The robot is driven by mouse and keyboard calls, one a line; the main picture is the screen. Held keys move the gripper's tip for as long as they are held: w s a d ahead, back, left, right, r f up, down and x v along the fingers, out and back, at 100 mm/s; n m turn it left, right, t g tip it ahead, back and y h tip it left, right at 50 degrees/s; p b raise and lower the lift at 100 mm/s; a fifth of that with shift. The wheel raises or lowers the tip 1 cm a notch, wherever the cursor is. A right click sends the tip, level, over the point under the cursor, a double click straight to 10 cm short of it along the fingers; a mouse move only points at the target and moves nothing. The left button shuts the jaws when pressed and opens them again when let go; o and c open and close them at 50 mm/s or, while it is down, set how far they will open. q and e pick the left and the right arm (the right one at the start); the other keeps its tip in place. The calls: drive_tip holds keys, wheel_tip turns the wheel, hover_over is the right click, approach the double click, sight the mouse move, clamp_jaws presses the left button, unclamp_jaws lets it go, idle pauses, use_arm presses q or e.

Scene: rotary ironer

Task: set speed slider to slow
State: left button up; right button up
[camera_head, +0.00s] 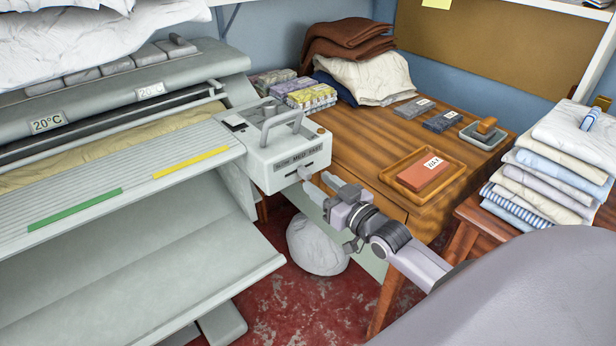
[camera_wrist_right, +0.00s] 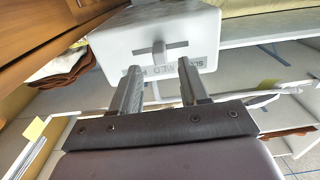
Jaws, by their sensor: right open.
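The control box (camera_head: 285,150) at the end of the ironer carries a label strip (camera_head: 298,158) with SLOW, MED and FAST. The speed slider knob (camera_head: 304,173) sticks out of a slot below the label. In the right wrist view the knob (camera_wrist_right: 158,50) stands near the middle of its slot, by MED, with the label upside down and SLOW to the right. My right gripper (camera_head: 319,182) is open just in front of the box face. My left gripper is not in view.
The wooden table (camera_head: 345,130) stands behind my right gripper, with a tray (camera_head: 451,174) holding a red DAY block (camera_head: 422,172). The ironer's feed board (camera_head: 110,190) lies left of the box. A white bundle (camera_head: 316,248) sits on the floor below.

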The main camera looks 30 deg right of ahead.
sight(309, 176)
drive_tip(key=shift+w+a, duration=0.2)
drive_tip(key=shift+w, duration=1.9)
drive_tip(key=shift+c, duration=0.3)
clamp_jaws()
